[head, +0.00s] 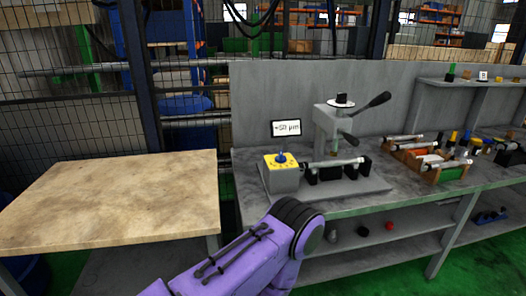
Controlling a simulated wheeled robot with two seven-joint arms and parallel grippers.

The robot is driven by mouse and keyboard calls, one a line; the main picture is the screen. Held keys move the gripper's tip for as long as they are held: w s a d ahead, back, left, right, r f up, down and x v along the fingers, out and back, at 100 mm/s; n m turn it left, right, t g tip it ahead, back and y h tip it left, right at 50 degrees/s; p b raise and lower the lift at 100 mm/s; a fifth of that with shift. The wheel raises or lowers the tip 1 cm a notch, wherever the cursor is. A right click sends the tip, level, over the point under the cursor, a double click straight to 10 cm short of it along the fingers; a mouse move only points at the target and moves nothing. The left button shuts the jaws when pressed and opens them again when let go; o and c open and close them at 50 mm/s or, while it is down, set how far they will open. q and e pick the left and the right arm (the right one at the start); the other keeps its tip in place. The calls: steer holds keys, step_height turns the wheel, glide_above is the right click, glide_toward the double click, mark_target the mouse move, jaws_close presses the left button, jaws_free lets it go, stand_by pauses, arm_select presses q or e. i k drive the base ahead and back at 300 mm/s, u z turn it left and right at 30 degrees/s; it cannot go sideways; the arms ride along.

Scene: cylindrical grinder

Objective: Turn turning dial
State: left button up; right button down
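The turning dial is a small blue knob (282,157) on the yellow top of a grey box (283,178), which stands on the grey workbench left of the press. A small white display (286,128) behind it appears to read "+50 µm". One of my purple arms reaches up from the bottom edge, its dark joint in front of the bench below the dial box. No gripper fingers show in the head view, so neither gripper can be seen at the dial.
A grey lever press (338,122) with a horizontal shaft (335,163) on black supports stands right of the dial. A wooden tray (447,172) with cylindrical parts sits farther right. A wooden-topped table (110,200) at left is bare. A grey panel backs the bench.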

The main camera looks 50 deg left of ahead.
mark_target(281, 159)
steer(key=u, duration=1.3)
steer(key=i, duration=0.1)
steer(key=u, duration=0.05)
